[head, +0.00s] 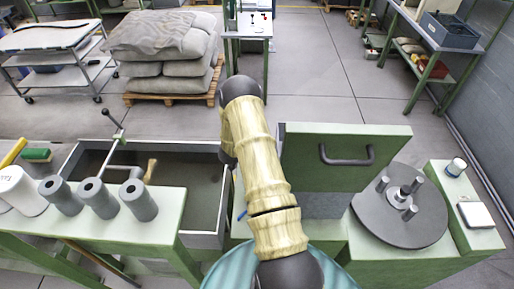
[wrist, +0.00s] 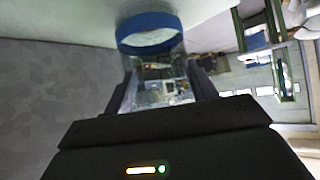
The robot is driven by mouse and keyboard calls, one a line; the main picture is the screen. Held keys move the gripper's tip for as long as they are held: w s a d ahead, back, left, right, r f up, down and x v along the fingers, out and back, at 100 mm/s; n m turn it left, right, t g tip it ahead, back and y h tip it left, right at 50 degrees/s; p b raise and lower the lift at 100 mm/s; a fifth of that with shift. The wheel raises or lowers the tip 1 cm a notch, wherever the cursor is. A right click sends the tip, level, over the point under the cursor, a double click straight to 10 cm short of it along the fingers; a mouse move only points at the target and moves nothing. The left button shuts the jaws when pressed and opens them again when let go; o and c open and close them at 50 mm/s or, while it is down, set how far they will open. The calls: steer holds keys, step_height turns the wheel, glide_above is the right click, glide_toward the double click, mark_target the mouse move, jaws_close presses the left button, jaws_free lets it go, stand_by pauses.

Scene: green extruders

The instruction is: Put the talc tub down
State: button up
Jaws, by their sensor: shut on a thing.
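My gripper (wrist: 160,84) is shut on a tub with a blue band or lid (wrist: 150,42) and a clear-looking body, which I take to be the talc tub. In the wrist view the tub sits between both fingers, its blue end pointing away from my palm. A pale surface lies beyond the blue end; I cannot tell whether the tub touches it. In the head view my arm hides the gripper and the held tub. A small white tub with a blue band (head: 456,167) stands on the green bench at the right.
A white square item (head: 475,214) lies near that small tub. A grey disc with upright pegs (head: 400,212) is on the right bench, beside a green panel with a handle (head: 345,150). Grey cylinders (head: 98,198) crowd the left bench.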

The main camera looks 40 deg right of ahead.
steer(key=shift+f, duration=0.15)
steer(key=o, duration=1)
steer(key=shift+r, duration=0.2)
steer(key=b+v, duration=0.3)
steer(key=v, duration=0.9)
